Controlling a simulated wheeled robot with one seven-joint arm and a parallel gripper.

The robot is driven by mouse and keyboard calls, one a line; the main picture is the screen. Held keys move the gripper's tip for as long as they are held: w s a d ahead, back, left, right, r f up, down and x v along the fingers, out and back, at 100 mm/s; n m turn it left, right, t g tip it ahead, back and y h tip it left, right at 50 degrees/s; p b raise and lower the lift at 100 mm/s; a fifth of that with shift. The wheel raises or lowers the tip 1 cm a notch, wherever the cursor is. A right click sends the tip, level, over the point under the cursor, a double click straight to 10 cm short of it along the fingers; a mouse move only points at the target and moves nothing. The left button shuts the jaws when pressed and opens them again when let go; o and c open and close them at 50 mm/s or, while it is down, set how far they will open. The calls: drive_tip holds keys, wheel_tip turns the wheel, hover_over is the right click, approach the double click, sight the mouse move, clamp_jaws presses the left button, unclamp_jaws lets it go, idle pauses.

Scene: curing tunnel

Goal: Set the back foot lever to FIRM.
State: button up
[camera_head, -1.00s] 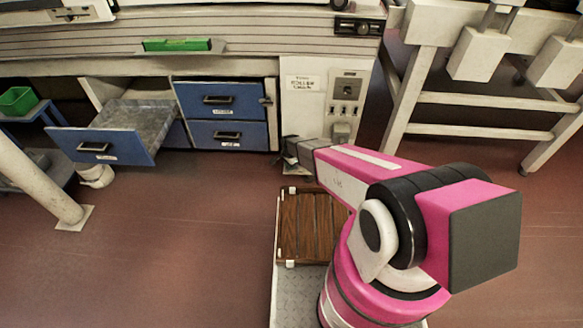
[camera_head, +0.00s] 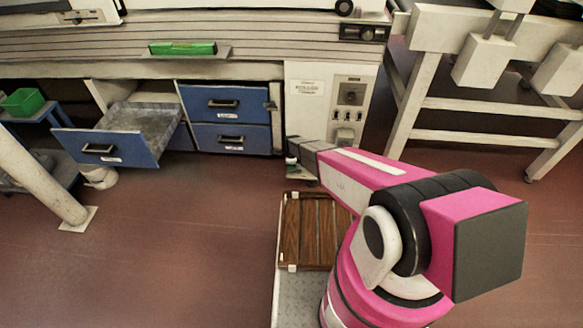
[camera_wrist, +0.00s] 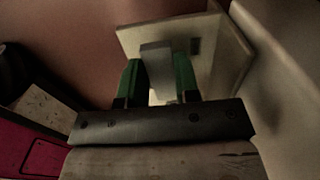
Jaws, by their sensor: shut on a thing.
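The foot lever (camera_wrist: 157,62) is a grey upright bar on a pale plate (camera_wrist: 225,72) in the wrist view. The plate has a small dark slot to the right of the lever. My gripper (camera_wrist: 158,82) has its two green fingers on either side of the lever and is shut on it. In the head view my gripper (camera_head: 292,163) is low, at the foot of the white control cabinet, over the small pale plate (camera_head: 301,174). The lever itself is hidden there, and I cannot read any setting mark.
The white control cabinet (camera_head: 310,110) stands just behind my gripper. Blue drawers (camera_head: 229,138) are to its left, with one open drawer (camera_head: 105,148) farther left. A white-legged frame (camera_head: 480,102) stands at right.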

drive_tip(key=shift+w, duration=0.1)
idle(0.4)
drive_tip(key=o, duration=0.9)
drive_tip(key=shift+r, duration=0.1)
wheel_tip(320, 180, up, 11)
drive_tip(key=shift+f, duration=0.2)
